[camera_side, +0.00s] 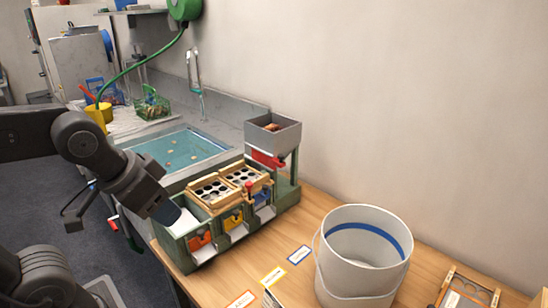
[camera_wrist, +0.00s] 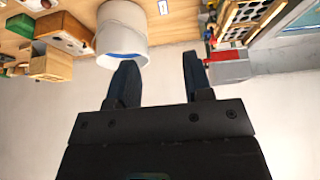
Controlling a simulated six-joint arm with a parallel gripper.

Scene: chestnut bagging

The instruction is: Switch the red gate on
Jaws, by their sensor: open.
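A green sorting machine (camera_side: 292,190) stands on the wooden table in the side view. A red flap (camera_side: 267,158) sits under its grey hopper (camera_side: 274,132), and an orange-red piece (camera_side: 200,240) is on its front at the near end. I cannot tell from the pictures which is the red gate, or its setting. A red knob (camera_side: 249,187) stands upright by the front. My gripper (camera_side: 168,212) is by the machine's near left end, apart from the red flap. In the wrist view my gripper (camera_wrist: 157,70) is open and empty; the red flap (camera_wrist: 224,56) shows beyond its right finger.
A yellow piece (camera_side: 233,220) and a blue piece (camera_side: 262,198) are also on the machine's front. A white bucket (camera_side: 362,260) stands to the right. Coloured labels (camera_side: 273,276) lie on the table before it. A sink (camera_side: 175,150) is behind the machine.

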